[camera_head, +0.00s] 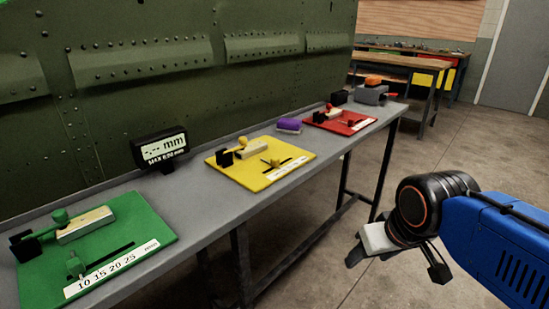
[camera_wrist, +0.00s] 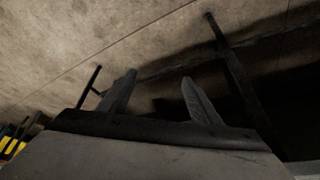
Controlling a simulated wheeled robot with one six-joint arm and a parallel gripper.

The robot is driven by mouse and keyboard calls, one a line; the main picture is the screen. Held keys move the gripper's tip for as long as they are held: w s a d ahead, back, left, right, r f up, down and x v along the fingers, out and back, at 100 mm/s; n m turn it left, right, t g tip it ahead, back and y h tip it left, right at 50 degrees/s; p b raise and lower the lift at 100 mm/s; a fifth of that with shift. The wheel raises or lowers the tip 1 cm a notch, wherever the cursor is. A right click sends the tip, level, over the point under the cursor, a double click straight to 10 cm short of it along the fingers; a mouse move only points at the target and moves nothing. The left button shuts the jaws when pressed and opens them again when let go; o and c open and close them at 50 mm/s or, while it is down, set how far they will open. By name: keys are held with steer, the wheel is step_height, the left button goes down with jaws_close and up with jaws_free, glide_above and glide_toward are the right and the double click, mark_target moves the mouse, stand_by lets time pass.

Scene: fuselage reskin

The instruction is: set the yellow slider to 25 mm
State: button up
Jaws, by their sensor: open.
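The yellow board (camera_head: 290,172) lies on the middle of the grey bench. It carries a dark slot with a yellow slider knob (camera_head: 274,162), a light block (camera_head: 252,150), a black block and a second yellow knob (camera_head: 243,141). Its white scale strip is too small to read, so the slider's setting cannot be told. My gripper (camera_head: 398,262) is off the bench over the floor, to the right of the yellow board and well apart from it. In the wrist view its two fingers (camera_wrist: 157,95) stand apart with nothing between them.
A green board (camera_head: 150,225) lies at the near left of the bench (camera_head: 205,190), and a red board (camera_head: 355,126) at the far end. A black display (camera_head: 160,148) reads dashes and "mm". A purple block (camera_head: 289,124) lies between the yellow and red boards. A green riveted panel (camera_head: 200,60) stands behind.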

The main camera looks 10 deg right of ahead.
steer(key=shift+w+r, duration=0.1)
steer(key=shift+r, duration=0.1)
steer(key=c, duration=0.4)
step_height(320, 180, up, 32)
steer(key=n+g, duration=0.5)
steer(key=n, duration=0.2)
glide_above(275, 158)
step_height(275, 158, down, 18)
steer(key=shift+r, duration=0.15)
jaws_close()
